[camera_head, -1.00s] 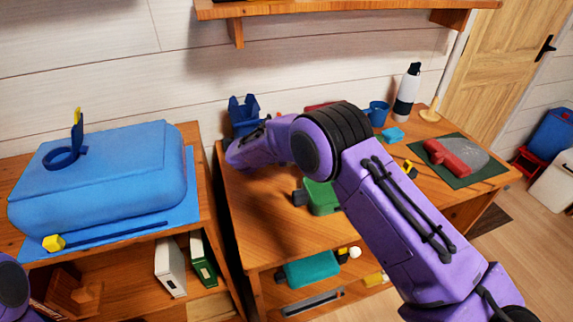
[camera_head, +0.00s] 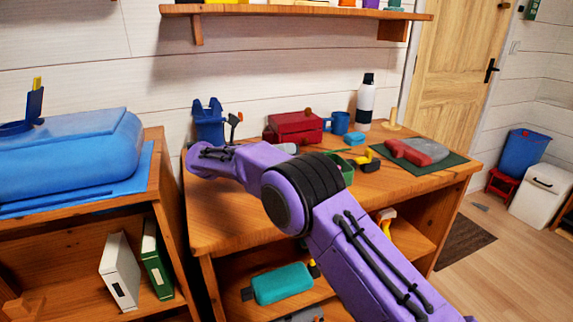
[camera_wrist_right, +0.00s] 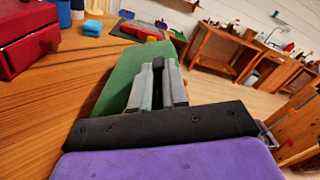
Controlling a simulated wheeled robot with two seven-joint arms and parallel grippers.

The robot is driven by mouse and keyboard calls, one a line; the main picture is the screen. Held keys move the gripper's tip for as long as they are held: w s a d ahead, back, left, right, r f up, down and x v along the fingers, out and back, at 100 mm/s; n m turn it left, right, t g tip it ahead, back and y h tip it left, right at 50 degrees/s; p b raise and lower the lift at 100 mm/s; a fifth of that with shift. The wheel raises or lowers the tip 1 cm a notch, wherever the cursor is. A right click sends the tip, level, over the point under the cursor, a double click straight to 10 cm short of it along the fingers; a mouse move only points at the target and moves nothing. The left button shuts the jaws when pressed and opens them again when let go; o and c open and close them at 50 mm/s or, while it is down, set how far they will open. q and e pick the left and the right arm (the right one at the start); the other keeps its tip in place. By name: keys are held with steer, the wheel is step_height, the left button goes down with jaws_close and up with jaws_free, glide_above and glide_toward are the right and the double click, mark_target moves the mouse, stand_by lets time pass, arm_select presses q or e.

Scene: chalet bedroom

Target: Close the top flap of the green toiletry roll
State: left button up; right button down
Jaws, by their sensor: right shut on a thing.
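The green toiletry roll (camera_head: 346,168) lies on the wooden desk, mostly hidden behind my right arm in the head view. In the right wrist view its green surface (camera_wrist_right: 122,76) spreads ahead of and beside my right gripper (camera_wrist_right: 160,66). The grey fingers are close together on a small dark piece, seemingly a tab of the roll's flap. How far the flap stands open cannot be told. My left gripper is not in view.
On the desk (camera_head: 232,228) stand a red box (camera_head: 294,128), a blue mug (camera_head: 340,123), a blue block (camera_head: 355,139) and a black-and-white bottle (camera_head: 365,102). A red item (camera_head: 408,152) lies on a dark green mat (camera_head: 440,165). A blue case (camera_head: 75,150) is at left.

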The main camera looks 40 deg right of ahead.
steer(key=f+m+b, duration=0.1)
steer(key=b, duration=0.1)
steer(key=s+f+m+b, duration=0.1)
steer(key=b, duration=0.1)
steer(key=shift+a+f+m, duration=0.25)
steer(key=shift+a+m, duration=0.15)
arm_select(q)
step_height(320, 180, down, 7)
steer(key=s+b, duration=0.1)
arm_select(e)
steer(key=shift+s+a+f, duration=0.1)
steer(key=shift+s+f, duration=0.25)
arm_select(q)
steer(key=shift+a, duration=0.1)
